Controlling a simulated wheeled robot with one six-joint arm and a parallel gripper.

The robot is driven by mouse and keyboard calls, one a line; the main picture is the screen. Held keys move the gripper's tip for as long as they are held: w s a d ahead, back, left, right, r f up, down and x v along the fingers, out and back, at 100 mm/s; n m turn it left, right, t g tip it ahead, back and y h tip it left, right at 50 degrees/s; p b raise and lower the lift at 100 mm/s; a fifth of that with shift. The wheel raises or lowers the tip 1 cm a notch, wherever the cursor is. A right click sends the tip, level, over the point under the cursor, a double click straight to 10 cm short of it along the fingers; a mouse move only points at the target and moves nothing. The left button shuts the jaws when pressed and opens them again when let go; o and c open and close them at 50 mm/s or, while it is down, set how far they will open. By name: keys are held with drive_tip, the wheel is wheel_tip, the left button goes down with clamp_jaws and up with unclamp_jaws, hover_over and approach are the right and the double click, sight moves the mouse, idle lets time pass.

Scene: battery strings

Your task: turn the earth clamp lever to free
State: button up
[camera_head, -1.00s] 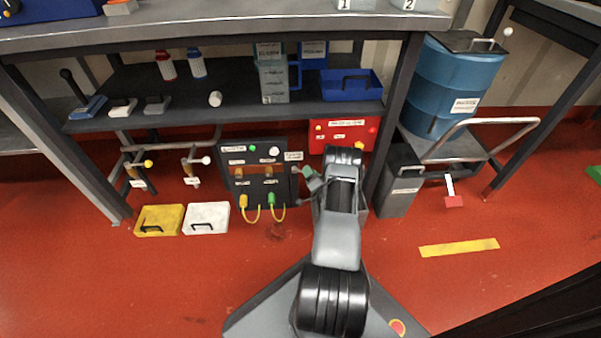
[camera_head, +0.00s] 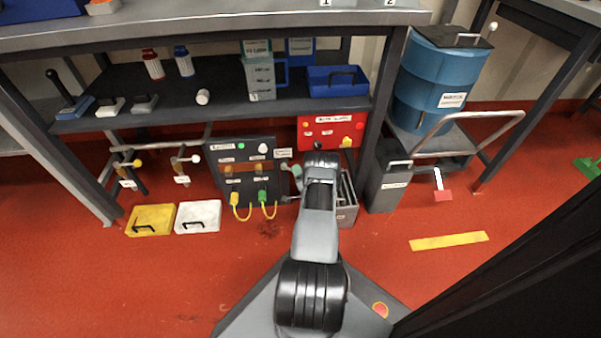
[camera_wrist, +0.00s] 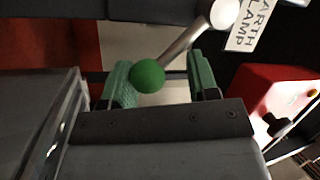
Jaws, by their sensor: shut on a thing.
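The earth clamp lever in the wrist view has a metal rod (camera_wrist: 182,44), a green ball knob (camera_wrist: 147,75) and a white round pivot. The rod slants from the pivot at upper right down to the knob. A label reading EARTH CLAMP (camera_wrist: 247,25) is beside the pivot. My gripper (camera_wrist: 161,76) is shut on the lever, with its green fingers either side of the knob end. In the head view the gripper's green finger (camera_head: 296,171) shows at the right edge of the dark panel (camera_head: 218,176); my arm hides the rest, and the label (camera_head: 283,154) is above.
Yellow and green plugs with yellow leads (camera_head: 262,196) hang on the panel. A red box (camera_head: 331,128) is behind my wrist and a grey open box (camera_head: 347,213) is right of it. Yellow (camera_head: 151,218) and white (camera_head: 198,215) cases lie left. Floor in front is clear.

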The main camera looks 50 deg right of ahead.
drive_tip(key=o, duration=0.9)
drive_tip(key=shift+w+a+f+y, duration=0.2)
drive_tip(key=shift+w+a+y, duration=0.1)
drive_tip(key=shift+a, duration=0.4)
drive_tip(key=o, duration=0.6)
drive_tip(key=shift+w+r+n, duration=0.1)
drive_tip(key=shift+w+n, duration=0.05)
drive_tip(key=shift+n, duration=0.15)
drive_tip(key=shift+d, duration=0.25)
drive_tip(key=shift+r, duration=0.5)
wheel_tip(320, 180, up, 3)
drive_tip(key=shift+f+p, duration=0.2)
drive_tip(key=shift+p, duration=0.85)
drive_tip(key=s+a+r+p, duration=0.7)
drive_tip(key=s+a+r, duration=0.2)
drive_tip(key=s, duration=0.1)
drive_tip(key=shift+s+a+r+p, duration=0.25)
drive_tip(key=shift+s+p, duration=0.05)
drive_tip(key=shift+s, duration=0.1)
drive_tip(key=shift+c, duration=0.2)
